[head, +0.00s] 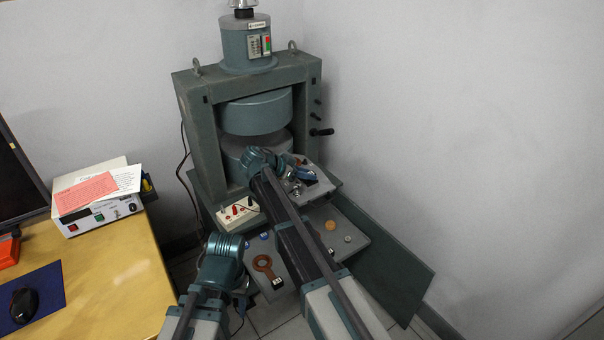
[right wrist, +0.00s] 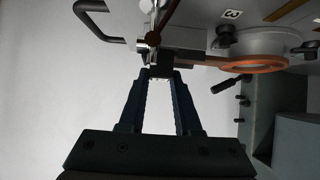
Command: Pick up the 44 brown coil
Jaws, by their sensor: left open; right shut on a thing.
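In the right wrist view my right gripper (right wrist: 160,80) is shut on a small dark block (right wrist: 166,70). A brownish arm runs from the block to an orange-brown ring coil (right wrist: 255,65), so the block looks like the coil's end piece. I can read no number on this coil. In the head view the right arm reaches to the upper shelf beside the magnet, and the held piece is too small to tell. Another brown ring coil (head: 263,264) with a tag lies on the lower tray; its number is too small to read. My left gripper (head: 240,298) is open beside that tray, partly hidden.
The magnet (head: 257,113) stands at the back with a gap between its round poles. Its upper shelf (head: 318,188) holds small parts. An orange disc (head: 330,225) lies on the lower tray. A box with red knobs (head: 237,213) stands left of it. The yellow desk (head: 115,285) is at left.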

